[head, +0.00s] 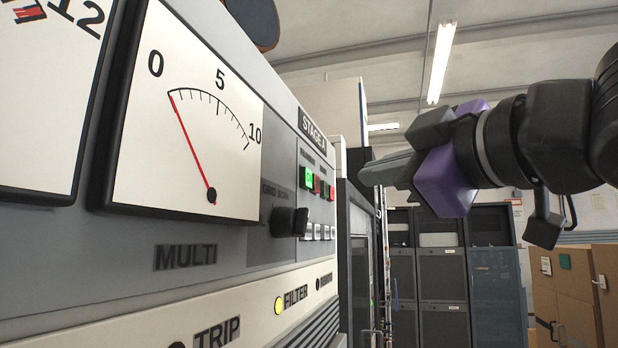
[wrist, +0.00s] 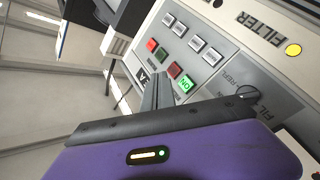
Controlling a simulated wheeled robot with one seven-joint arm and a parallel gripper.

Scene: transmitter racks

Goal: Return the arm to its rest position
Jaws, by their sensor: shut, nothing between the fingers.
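My gripper (head: 366,178) is at the end of my black and purple arm, in the right half of the head view. Its fingers are shut with nothing between them and point left toward the grey rack panel (head: 240,240). They look apart from the panel. In the wrist view the shut fingers (wrist: 157,88) extend from the purple gripper body toward a group of push buttons. A green button (wrist: 186,84) marked ON is lit, and it also shows lit in the head view (head: 308,178).
The panel carries a MULTI meter (head: 185,110) with its needle near 0, a black knob (head: 289,222) and a lit yellow FILTER lamp (head: 278,305). Open air lies beneath my arm.

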